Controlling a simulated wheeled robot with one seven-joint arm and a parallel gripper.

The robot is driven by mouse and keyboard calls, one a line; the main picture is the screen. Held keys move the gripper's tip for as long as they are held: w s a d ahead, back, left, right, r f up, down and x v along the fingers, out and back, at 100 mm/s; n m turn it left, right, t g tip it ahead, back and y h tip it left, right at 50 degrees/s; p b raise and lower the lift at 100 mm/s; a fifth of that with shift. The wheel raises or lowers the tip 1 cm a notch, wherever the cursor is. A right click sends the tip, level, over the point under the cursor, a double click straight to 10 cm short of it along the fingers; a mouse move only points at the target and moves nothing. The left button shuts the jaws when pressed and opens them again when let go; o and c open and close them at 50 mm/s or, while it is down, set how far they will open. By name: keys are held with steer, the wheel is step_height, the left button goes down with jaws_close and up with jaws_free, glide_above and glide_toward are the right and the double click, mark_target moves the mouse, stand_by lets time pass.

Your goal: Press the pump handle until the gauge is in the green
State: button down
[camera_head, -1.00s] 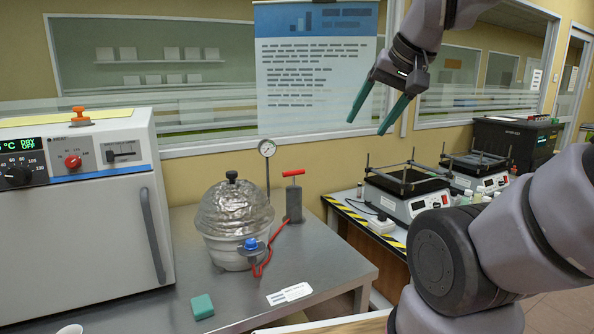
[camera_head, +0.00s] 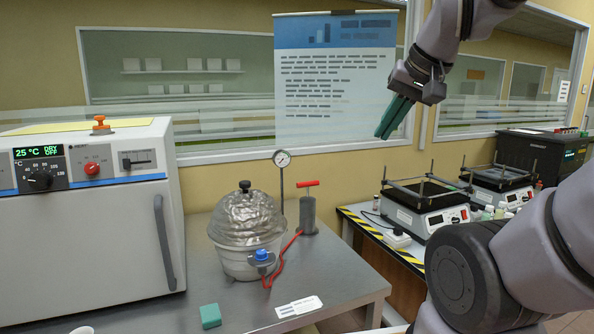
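The hand pump (camera_head: 308,215) is a grey cylinder standing on the metal bench, with a red T-shaped handle (camera_head: 309,183) raised a little above its top. The round gauge (camera_head: 282,158) stands on a thin post just left of the pump. Its needle and green zone are too small to read. A red hose (camera_head: 279,268) runs from the pump to the blue valve (camera_head: 262,256) on the domed vessel (camera_head: 247,225). My gripper (camera_head: 392,120) hangs in the air, above and right of the pump in the picture. Its green fingers are together, with nothing visible between them.
A white oven (camera_head: 85,215) fills the left of the bench (camera_head: 235,296). A green block (camera_head: 210,316) and a label card (camera_head: 298,307) lie near the front. Hot plates (camera_head: 425,212) stand on the table to the right. The space above the pump is clear.

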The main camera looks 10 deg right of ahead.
steer(key=w+a+r+n, duration=0.1)
steer(key=w+n, duration=0.2)
steer(key=w, duration=2.1)
steer(key=w+a+f+n, duration=0.1)
steer(key=w+f+n, duration=0.1)
steer(key=w+f, duration=0.5)
steer(key=w+a+f+n, duration=0.2)
steer(key=w+f, duration=0.5)
steer(key=w, duration=0.8)
steer(key=shift+w+a+g, duration=0.25)
steer(key=shift+w+g, duration=0.05)
steer(key=shift+w, duration=0.05)
steer(key=shift+f, duration=0.15)
glide_above(309, 184)
steer(key=w, duration=0.1)
step_height(309, 184, down, 9)
steer(key=shift+a+r, duration=0.1)
steer(key=shift+a, duration=0.05)
steer(key=f, duration=0.3)
steer(key=shift+s, duration=0.4)
steer(key=shift+f, duration=0.15)
